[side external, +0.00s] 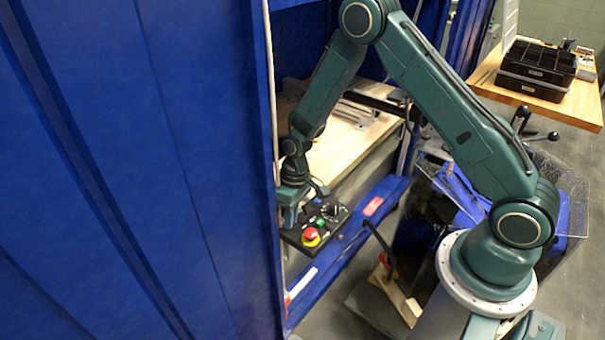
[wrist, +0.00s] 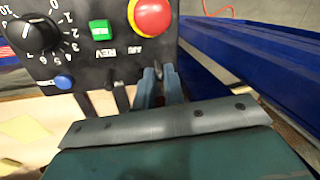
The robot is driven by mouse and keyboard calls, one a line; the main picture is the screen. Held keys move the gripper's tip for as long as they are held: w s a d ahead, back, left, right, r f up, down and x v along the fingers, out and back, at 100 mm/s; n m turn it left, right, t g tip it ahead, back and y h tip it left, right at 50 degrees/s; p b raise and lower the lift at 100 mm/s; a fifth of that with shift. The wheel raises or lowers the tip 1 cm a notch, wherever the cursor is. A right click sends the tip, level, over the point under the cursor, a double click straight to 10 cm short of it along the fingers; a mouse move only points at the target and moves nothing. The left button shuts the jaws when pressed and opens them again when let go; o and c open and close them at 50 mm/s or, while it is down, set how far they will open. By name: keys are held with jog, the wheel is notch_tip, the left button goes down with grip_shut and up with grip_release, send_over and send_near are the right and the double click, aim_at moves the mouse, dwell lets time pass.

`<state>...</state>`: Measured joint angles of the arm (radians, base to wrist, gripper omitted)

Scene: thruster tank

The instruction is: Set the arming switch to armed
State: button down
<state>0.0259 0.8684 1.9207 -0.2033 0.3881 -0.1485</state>
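A black control panel (side external: 335,213) is mounted at the blue frame. It fills the upper left of the wrist view (wrist: 80,70). The letters beside the red button look like ARM. A small dark lever (wrist: 158,70), apparently the arming switch, shows near that label at the panel's edge; its setting is unclear. My gripper (wrist: 160,76) has its two blue-grey fingers beside this lever, with a narrow gap between them. I cannot tell whether they touch it. In the side view my gripper (side external: 291,218) is at the panel's left end, and the switch is hidden.
The panel also carries a red button (wrist: 152,16), a green REV switch (wrist: 101,31), a numbered black dial (wrist: 28,32) and a blue knob (wrist: 64,81). A blue wall (side external: 130,170) stands close at left. A wooden bench top (side external: 350,140) lies behind.

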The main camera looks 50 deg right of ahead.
aim_at(300, 233)
jog(key=shift+s+t, duration=0.2)
jog(key=shift+t, duration=0.2)
jog(key=shift+s+t, duration=0.3)
jog(key=shift+t, duration=0.5)
jog(key=shift+s+t, duration=0.3)
jog(key=shift+t, duration=0.5)
jog(key=shift+s+f+n+t, duration=0.1)
jog(key=shift+s+n+t, duration=0.2)
jog(key=shift+t, duration=0.6)
jog(key=shift+s+f+n+t, duration=0.1)
jog(key=shift+s+t, duration=0.25)
jog(key=shift+t, duration=0.55)
jog(key=c, duration=1.5)
grip_release()
jog(key=shift+r, duration=0.1)
